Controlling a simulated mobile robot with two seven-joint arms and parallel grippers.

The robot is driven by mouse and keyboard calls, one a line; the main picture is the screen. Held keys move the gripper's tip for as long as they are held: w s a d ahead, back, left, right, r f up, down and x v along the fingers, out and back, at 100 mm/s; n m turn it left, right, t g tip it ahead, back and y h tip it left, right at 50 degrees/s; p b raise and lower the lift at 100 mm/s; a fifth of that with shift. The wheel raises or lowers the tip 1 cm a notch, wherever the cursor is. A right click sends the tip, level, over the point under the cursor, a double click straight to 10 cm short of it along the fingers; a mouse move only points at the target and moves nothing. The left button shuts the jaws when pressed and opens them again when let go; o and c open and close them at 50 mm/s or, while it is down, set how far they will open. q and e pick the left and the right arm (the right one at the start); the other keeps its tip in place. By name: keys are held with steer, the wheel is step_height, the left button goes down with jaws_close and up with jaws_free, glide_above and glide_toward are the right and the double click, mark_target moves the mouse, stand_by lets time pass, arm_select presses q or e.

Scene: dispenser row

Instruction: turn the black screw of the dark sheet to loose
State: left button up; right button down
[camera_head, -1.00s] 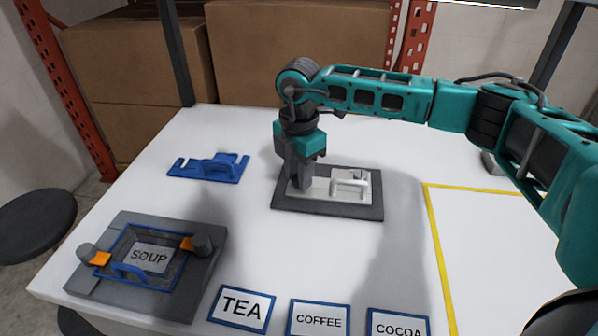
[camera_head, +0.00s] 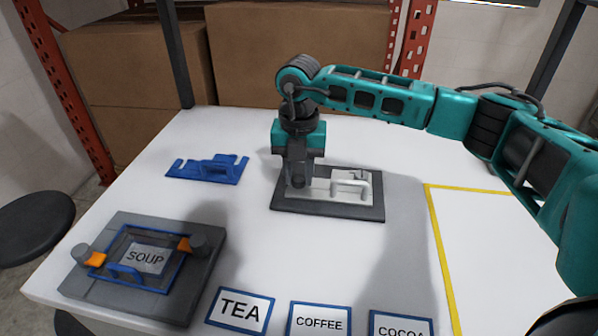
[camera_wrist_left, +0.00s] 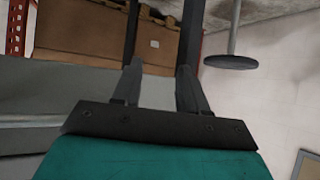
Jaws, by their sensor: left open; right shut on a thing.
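The dark sheet (camera_head: 330,210) lies flat on the white table in the head view, with a pale bracket-like piece (camera_head: 350,183) on it. My right gripper (camera_head: 298,184) points down at the sheet's left end. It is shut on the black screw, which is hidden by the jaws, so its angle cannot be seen. My left gripper (camera_wrist_left: 161,72) shows only in the left wrist view. It is open and empty, away from the table objects.
A blue bracket (camera_head: 208,168) lies behind left. A grey holder (camera_head: 190,290) with a SOUP tray (camera_head: 145,258), orange tabs and dark knobs stands front left. TEA (camera_head: 240,309), COFFEE (camera_head: 318,321) and COCOA (camera_head: 400,328) labels line the front edge. A yellow-outlined area (camera_head: 500,240) on the right is clear.

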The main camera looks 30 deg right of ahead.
mark_target(299, 178)
steer(key=shift+s+f+n, duration=0.15)
steer(key=shift+f+n, duration=0.15)
steer(key=c, duration=0.8)
jaws_free()
steer(key=shift+r, duration=0.1)
steer(key=shift+r, duration=0.15)
step_height(299, 178, up, 13)
